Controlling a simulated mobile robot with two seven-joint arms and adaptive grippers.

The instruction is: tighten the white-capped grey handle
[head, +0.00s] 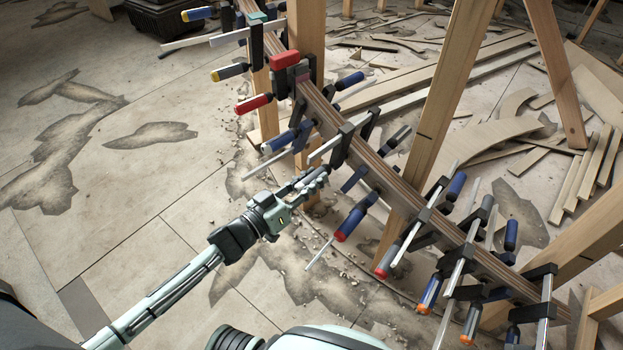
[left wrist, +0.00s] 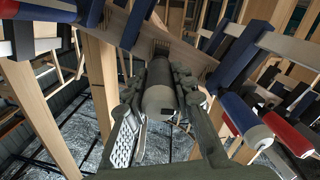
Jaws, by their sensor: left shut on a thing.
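The grey handle (left wrist: 158,75) shows in the left wrist view as a dark cylinder with a paler rounded end cap (left wrist: 158,101). It lies between the two fingers of my left gripper (left wrist: 163,112), which is shut on it. Behind it is the edge of the curved laminated wood stringer (left wrist: 200,70). In the head view my left gripper (head: 312,180) reaches in from the left to the near side of the stringer (head: 345,136), and its fingers mostly hide the handle. My right gripper is not in view.
Several clamps line the stringer, among them a red-handled one (head: 253,104) and a blue-handled one (head: 356,217) close to my left gripper. Wooden posts (head: 445,110) hold the stringer up. Wood strips (head: 590,175) lie behind. The floor (head: 110,230) at left is mostly clear.

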